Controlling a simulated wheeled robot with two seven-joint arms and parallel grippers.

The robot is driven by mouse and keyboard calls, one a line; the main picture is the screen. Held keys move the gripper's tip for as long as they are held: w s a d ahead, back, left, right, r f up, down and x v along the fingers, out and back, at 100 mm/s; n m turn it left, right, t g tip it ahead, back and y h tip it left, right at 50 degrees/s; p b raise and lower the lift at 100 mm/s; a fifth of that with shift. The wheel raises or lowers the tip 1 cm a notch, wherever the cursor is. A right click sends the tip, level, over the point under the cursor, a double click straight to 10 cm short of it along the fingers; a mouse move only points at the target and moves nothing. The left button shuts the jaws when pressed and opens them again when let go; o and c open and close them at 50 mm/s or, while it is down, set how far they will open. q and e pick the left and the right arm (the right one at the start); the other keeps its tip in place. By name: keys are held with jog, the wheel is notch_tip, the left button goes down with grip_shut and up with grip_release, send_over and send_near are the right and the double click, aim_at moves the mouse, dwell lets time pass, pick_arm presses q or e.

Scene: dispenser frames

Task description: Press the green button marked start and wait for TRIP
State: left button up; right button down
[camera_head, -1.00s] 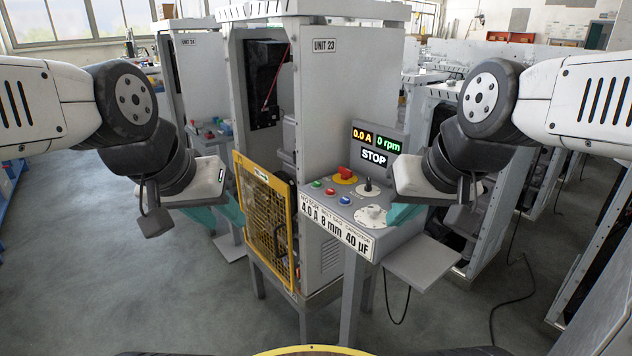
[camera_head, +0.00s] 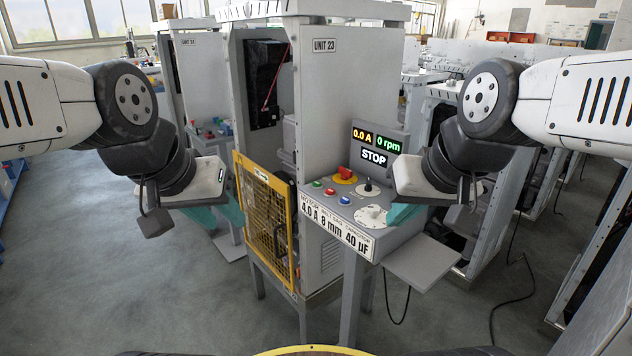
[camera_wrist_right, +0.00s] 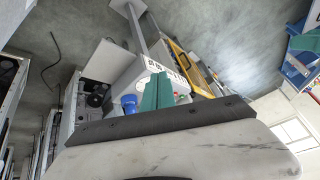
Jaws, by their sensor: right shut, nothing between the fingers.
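The green button (camera_head: 317,184) sits at the left of the console panel (camera_head: 393,238), beside a red button (camera_head: 330,191) and a blue button (camera_head: 344,200). The console display (camera_head: 376,145) reads 0.0 A, 0 rpm and STOP. My right gripper (camera_head: 398,216) is at the panel's right side, near the white dial and apart from the green button. Its teal fingers (camera_wrist_right: 157,92) are shut and empty in the right wrist view. My left gripper (camera_head: 233,211) hangs left of the yellow mesh guard; I cannot tell its opening.
A red emergency knob (camera_head: 345,173), a black selector (camera_head: 367,187) and a white dial (camera_head: 371,216) share the panel. A grey shelf (camera_head: 424,262) juts out at right. Floor in front is clear.

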jog(key=w+r+m, duration=0.1)
jog(key=w+r, duration=0.1)
jog(key=w, duration=0.6)
jog(key=m+t, duration=0.3)
jog(key=m, duration=0.3)
send_over(318, 184)
notch_tip(318, 184, down, 5)
jog(key=shift+f, duration=4.35)
